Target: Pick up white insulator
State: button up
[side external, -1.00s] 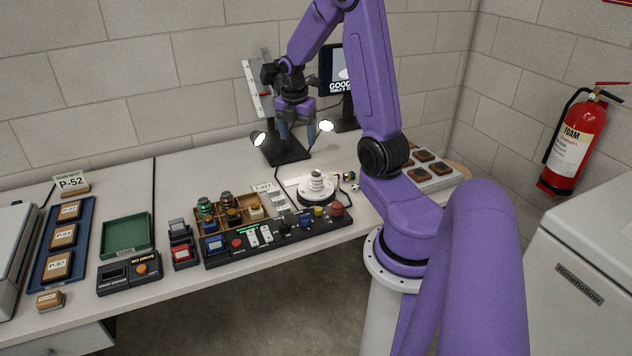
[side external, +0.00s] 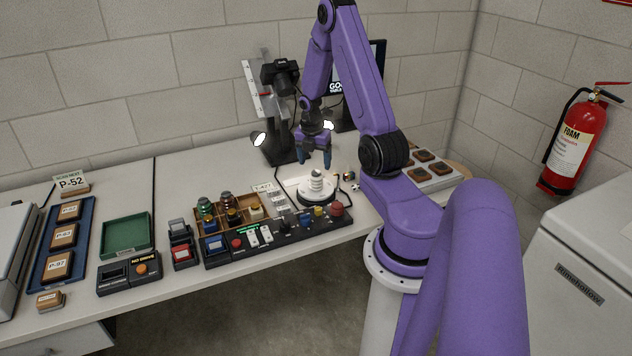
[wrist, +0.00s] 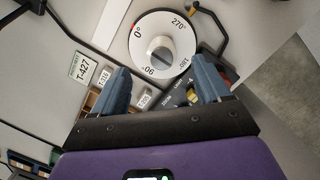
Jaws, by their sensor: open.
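The white insulator (side external: 316,182) stands upright on a round white turntable (side external: 318,196) marked with degrees. In the wrist view the insulator (wrist: 161,50) is seen from above near the middle of the turntable dial (wrist: 138,24). My gripper (side external: 314,161) is open and empty, just above and behind the insulator in the side view. In the wrist view its two blue fingers (wrist: 163,80) are apart, with the insulator beyond their tips, between them in the picture. Nothing is between the fingers.
A black control panel (side external: 285,236) with knobs and buttons lies in front of the turntable. A wooden compartment tray (side external: 238,222) with several small items is to its left. A camera stand with lamps (side external: 284,155) rises behind.

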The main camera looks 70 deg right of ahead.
aim_at(316, 172)
jog(key=shift+s+d+f, duration=0.1)
jog(key=shift+d+f, duration=0.1)
jog(key=shift+f, duration=1.5)
jog(key=shift+d+f, duration=0.15)
jog(key=shift+f, duration=1.55)
jog(key=shift+r, duration=0.1)
jog(key=c, duration=1.3)
